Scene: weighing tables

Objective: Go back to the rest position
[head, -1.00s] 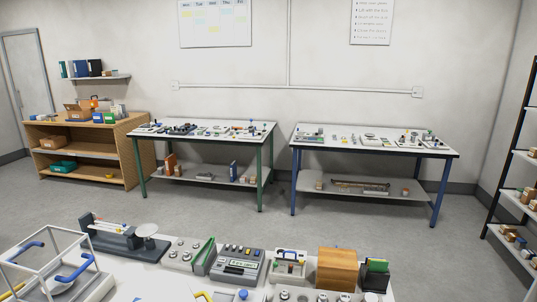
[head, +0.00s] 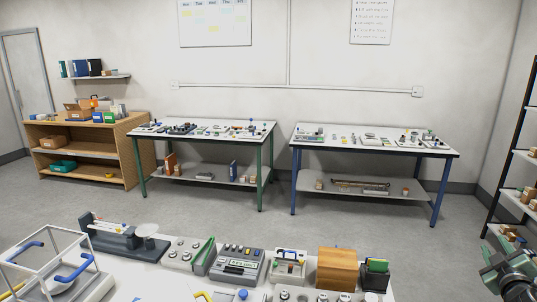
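Part of my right arm with its gripper (head: 512,276) shows at the bottom right corner of the head view, cut off by the frame edge. It is to the right of the near table (head: 130,284), apart from the things on it. I cannot make out whether its fingers are open or shut, or whether it holds anything. My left gripper is not in view.
Two tables (head: 205,128) (head: 375,138) stand by the wall. A shelf rack (head: 515,195) is at right. Floor between is clear.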

